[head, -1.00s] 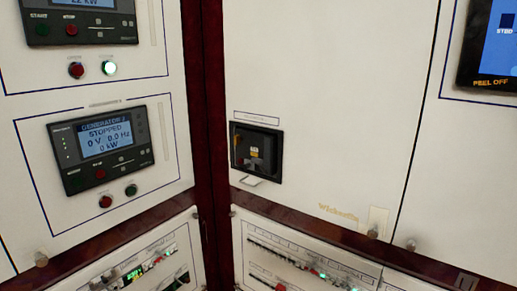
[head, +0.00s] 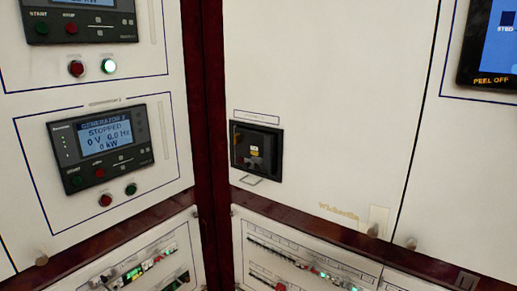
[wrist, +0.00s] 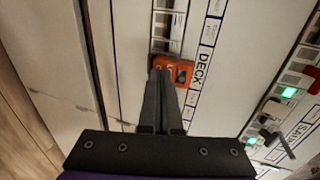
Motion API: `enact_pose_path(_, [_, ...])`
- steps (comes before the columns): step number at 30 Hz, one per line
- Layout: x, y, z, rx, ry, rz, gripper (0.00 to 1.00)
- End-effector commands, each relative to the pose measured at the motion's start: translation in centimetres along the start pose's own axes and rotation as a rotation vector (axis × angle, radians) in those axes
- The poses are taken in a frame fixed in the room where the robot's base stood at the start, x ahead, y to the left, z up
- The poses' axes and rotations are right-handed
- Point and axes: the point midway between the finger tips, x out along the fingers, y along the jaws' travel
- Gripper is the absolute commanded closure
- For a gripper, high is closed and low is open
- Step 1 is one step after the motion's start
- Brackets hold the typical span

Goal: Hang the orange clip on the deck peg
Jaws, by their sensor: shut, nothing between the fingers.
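The orange clip (wrist: 184,70) shows in the wrist view against the white panel, beside the printed word DECK and at the lower end of a row of breakers. My gripper (wrist: 161,73) is shut and empty, with its fingertips at the clip's left side. The fingers cover part of the clip, and I cannot tell whether they touch it. The deck peg is not distinguishable here. My gripper does not show in the head view, and I cannot make out the clip there.
In the wrist view, another breaker strip with a green light (wrist: 289,93) and a red part (wrist: 314,78) lies to the right. The head view shows a generator display (head: 103,142), a recessed black unit (head: 257,149) and lower breaker panels (head: 300,262).

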Motion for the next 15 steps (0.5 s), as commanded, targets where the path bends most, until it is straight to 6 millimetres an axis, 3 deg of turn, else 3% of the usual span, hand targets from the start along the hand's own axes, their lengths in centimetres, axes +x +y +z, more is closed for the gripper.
enact_pose_path(15, [0.53,-0.21,0.02,0.0,-0.001,0.0,1.0])
